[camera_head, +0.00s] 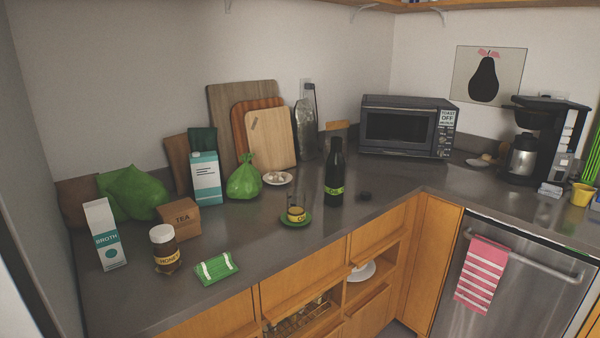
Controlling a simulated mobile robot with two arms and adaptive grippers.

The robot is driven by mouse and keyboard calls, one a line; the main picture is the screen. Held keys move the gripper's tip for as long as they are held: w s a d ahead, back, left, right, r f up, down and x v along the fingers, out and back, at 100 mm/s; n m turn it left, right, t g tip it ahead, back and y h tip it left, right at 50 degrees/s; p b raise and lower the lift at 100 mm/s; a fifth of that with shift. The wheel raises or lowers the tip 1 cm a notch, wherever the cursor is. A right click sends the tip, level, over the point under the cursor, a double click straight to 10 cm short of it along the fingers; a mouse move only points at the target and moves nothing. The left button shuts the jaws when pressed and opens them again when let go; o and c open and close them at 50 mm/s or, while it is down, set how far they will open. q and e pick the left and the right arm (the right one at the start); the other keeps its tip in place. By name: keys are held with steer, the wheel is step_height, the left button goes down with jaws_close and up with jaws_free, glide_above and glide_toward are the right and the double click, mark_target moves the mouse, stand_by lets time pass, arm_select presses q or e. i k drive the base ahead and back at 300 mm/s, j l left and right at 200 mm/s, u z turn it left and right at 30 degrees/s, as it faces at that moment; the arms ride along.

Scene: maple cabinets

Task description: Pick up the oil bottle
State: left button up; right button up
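A dark bottle (334,175) with a yellow-green label stands upright on the grey counter, a little right of the picture's middle. The label is too small to read; it looks like the oil bottle. Neither of my grippers is in view, and nothing touches the bottle.
A toaster oven (404,127) stands at the back right. The counter (390,185) right of the bottle is mostly clear.

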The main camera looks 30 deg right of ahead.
mark_target(335, 163)
steer(key=z, duration=1.2)
